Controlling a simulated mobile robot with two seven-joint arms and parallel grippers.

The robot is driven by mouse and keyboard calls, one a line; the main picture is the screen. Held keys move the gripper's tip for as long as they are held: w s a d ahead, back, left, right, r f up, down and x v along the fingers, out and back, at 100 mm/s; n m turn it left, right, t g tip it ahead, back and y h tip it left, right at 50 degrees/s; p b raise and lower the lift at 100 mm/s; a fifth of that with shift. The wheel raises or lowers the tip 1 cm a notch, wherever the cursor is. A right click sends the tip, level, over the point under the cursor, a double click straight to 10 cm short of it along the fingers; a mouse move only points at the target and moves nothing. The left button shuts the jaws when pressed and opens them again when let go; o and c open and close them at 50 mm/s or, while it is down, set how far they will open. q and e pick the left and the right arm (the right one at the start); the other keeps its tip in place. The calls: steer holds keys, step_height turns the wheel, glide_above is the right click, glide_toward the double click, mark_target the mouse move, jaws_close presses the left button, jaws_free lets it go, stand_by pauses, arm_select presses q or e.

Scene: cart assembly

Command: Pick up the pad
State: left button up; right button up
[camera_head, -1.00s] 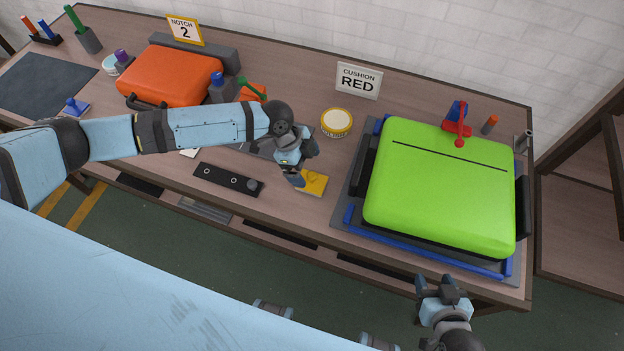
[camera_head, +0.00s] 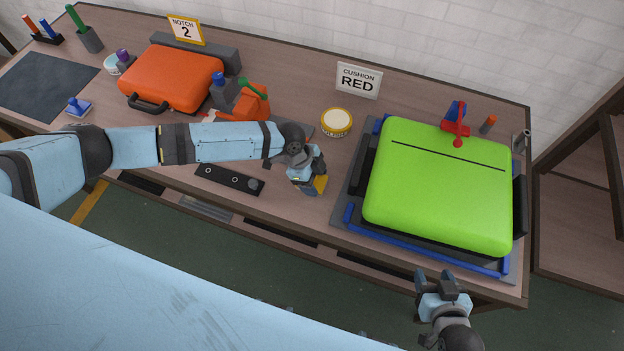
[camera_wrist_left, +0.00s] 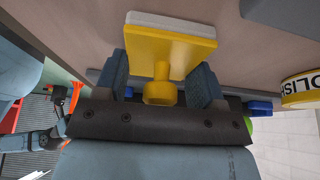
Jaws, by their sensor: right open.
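The yellow pad (camera_head: 321,184) lies on the bench, mostly hidden behind my left gripper (camera_head: 308,187) in the head view. In the left wrist view the pad (camera_wrist_left: 170,42) has a pale underside layer and a yellow knob handle (camera_wrist_left: 159,88). The knob is between the two fingers of my left gripper, with a gap showing on each side, so the jaws look open around it. My right gripper (camera_head: 441,280) is open and empty, in front of the bench's front edge at the lower right.
A green cushioned case (camera_head: 440,190) sits in a blue-edged tray (camera_head: 347,215) to the right. A polish tin (camera_head: 337,121) stands behind the pad. A black strip with knobs (camera_head: 228,179) lies left of it. An orange case (camera_head: 172,78) is further left.

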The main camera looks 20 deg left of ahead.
arm_select(q)
steer(key=shift+r, duration=0.1)
step_height(320, 180, up, 20)
steer(key=b, duration=0.1)
stand_by(0.5)
steer(key=shift+o, duration=0.4)
